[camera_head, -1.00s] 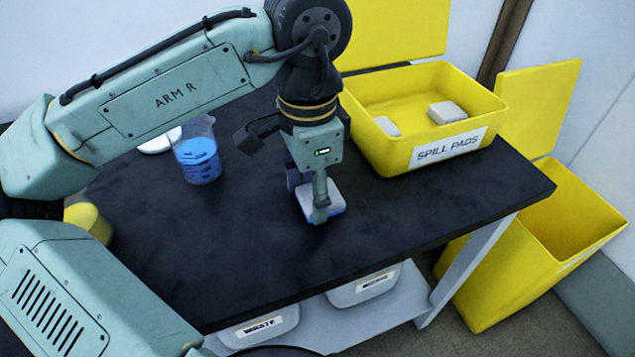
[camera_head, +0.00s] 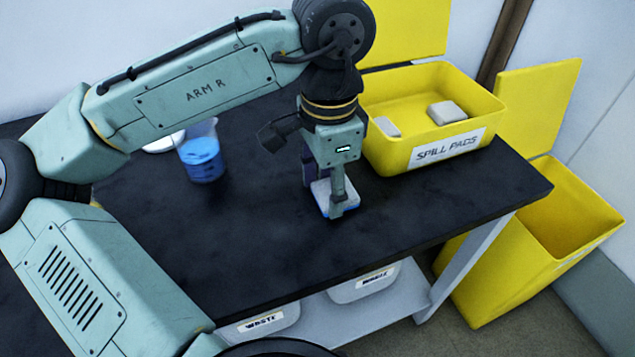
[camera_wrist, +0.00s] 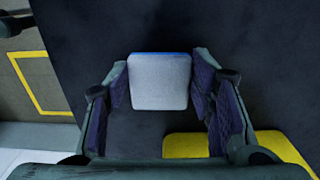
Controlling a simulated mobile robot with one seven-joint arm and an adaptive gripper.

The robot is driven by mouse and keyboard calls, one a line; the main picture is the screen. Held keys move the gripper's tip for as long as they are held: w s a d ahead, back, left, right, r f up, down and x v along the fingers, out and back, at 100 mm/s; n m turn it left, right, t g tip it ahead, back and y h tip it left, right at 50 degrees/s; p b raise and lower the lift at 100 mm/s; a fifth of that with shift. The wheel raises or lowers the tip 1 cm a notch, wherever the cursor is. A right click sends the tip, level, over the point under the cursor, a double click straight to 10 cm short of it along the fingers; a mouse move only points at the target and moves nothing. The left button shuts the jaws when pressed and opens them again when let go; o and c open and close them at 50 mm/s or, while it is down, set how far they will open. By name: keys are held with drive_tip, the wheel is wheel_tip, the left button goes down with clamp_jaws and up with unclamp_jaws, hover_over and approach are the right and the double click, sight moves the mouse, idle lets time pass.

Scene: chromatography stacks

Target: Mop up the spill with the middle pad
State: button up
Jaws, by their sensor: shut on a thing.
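My gripper (camera_head: 336,205) is shut on a pale pad (camera_head: 326,190) low over the black bench, near its front edge. I cannot tell whether the pad touches the bench. In the wrist view the pad (camera_wrist: 159,82) sits between the two fingers, with blue along its far edge. The yellow spill pads box (camera_head: 400,155) stands open behind and right of my gripper. It holds a left pad (camera_head: 387,127) and a right pad (camera_head: 447,112) with a gap between them. No separate spill shows on the visible bench top.
A beaker of blue liquid (camera_head: 202,158) stands on the bench left of my gripper, with a white round thing (camera_head: 160,146) behind it. An open yellow bin (camera_head: 490,285) stands on the floor at the right. Labelled tubs (camera_head: 362,284) sit on the shelf below.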

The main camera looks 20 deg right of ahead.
drive_tip(key=shift+d, duration=0.6)
drive_tip(key=shift+a, duration=0.1)
drive_tip(key=shift+s+a+p, duration=0.55)
drive_tip(key=shift+s+a, duration=0.35)
drive_tip(key=shift+s, duration=0.15)
drive_tip(key=shift+w, duration=0.15)
drive_tip(key=shift+w+p, duration=0.4)
drive_tip(key=shift+w, duration=1.25)
drive_tip(key=shift+s, duration=0.2)
drive_tip(key=shift+s+d+p, duration=0.15)
drive_tip(key=shift+s+p, duration=0.2)
drive_tip(key=shift+s, duration=0.5)
